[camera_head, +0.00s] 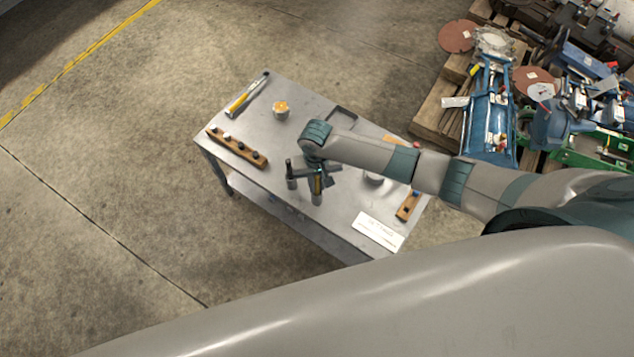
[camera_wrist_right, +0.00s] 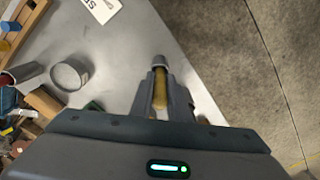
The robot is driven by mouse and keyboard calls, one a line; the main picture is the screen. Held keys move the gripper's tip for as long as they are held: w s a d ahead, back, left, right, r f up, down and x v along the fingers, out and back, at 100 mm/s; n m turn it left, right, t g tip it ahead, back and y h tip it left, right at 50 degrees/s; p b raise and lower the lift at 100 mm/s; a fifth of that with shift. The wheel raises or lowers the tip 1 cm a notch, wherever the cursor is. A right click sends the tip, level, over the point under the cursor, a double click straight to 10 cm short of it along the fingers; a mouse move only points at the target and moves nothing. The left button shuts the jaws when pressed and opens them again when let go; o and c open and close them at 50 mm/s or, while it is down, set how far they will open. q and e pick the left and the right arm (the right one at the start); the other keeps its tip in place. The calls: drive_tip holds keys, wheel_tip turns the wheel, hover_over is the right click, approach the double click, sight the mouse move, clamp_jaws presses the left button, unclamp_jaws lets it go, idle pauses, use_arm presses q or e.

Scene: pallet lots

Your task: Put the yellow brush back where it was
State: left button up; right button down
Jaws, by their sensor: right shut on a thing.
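My right gripper (camera_head: 317,184) is over the front middle of the metal table. It is shut on a narrow yellow thing, likely the yellow brush (camera_wrist_right: 160,90), which shows between the fingers in the right wrist view. A grey rounded end shows just beyond the fingertips; I cannot tell whether it belongs to the brush. In the head view only a thin yellow strip of the held thing shows. The gripper hides the table below it, so I cannot tell whether the held thing touches anything. My left gripper is not in view.
On the table (camera_head: 300,130) stand a wooden rack (camera_head: 237,147), a yellow-handled tool (camera_head: 247,95), an orange-topped cup (camera_head: 281,109) and a white sign (camera_head: 378,231). A round grey container (camera_wrist_right: 70,74) stands near a wooden piece (camera_wrist_right: 43,103). Pallets with machinery (camera_head: 490,110) lie beyond.

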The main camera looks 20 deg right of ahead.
drive_tip(key=shift+f, duration=0.45)
drive_tip(key=c, duration=1.7)
unclamp_jaws()
wheel_tip(320, 180, up, 12)
drive_tip(key=shift+r, duration=0.2)
drive_tip(key=shift+f, duration=0.1)
